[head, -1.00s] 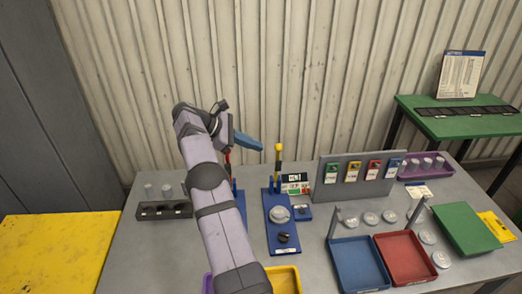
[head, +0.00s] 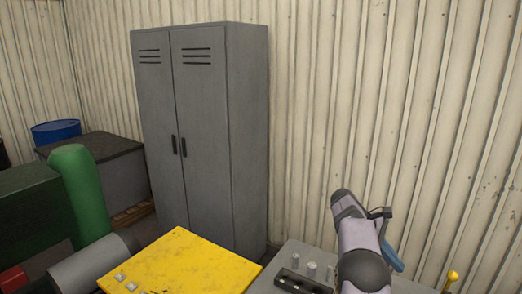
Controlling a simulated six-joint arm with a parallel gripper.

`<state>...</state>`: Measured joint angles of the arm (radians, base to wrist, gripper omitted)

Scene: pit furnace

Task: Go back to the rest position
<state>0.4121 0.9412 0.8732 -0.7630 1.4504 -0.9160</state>
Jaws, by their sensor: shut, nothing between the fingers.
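My arm rises at the lower right of the head view, in front of the ribbed wall. Its dark wrist is at the top of the arm. My gripper (head: 391,255) shows as a blue end part just right of the arm, partly hidden by it. It is shut and holds nothing. It is above the grey table (head: 265,275), clear of the things on it.
A dark rack (head: 302,281) with several grey cylinders stands left of my arm. A yellow-topped table (head: 180,268) is to its left. A grey locker (head: 200,130) stands behind. A yellow-topped handle (head: 451,277) shows at the lower right. Most of the grey table is out of view.

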